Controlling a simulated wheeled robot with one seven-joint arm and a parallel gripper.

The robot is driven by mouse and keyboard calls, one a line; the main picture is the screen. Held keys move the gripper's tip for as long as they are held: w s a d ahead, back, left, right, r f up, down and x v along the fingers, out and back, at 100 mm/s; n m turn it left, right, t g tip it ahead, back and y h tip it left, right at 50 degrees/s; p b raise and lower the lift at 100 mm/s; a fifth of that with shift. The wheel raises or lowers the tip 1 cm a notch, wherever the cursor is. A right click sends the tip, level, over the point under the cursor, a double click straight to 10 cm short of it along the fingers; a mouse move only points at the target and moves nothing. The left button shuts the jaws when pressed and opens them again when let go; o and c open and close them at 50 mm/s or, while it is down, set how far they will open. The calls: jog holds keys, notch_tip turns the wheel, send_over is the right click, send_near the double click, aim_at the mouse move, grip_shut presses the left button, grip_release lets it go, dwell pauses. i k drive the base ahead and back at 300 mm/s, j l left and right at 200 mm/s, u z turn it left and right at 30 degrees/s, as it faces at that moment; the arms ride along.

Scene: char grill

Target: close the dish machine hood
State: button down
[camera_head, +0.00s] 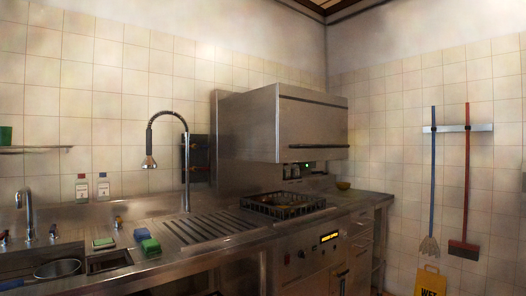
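The dish machine hood (250,125) is a large stainless steel box against the back wall, right of the picture's middle. It is raised, with an open gap between its lower edge and the machine's deck. A dark handle bar (335,149) runs along the lower edge of its right-hand face. A black dish rack (290,208) with items in it sits on the deck under the hood. The items are too small to make out. My gripper is not in view.
A ribbed drainboard (215,226) and sinks with a tall spray tap (186,165) lie to the left. A yellow sign (430,281) stands on the floor at right.

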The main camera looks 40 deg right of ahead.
aim_at(278, 123)
jog(key=z, duration=2.1)
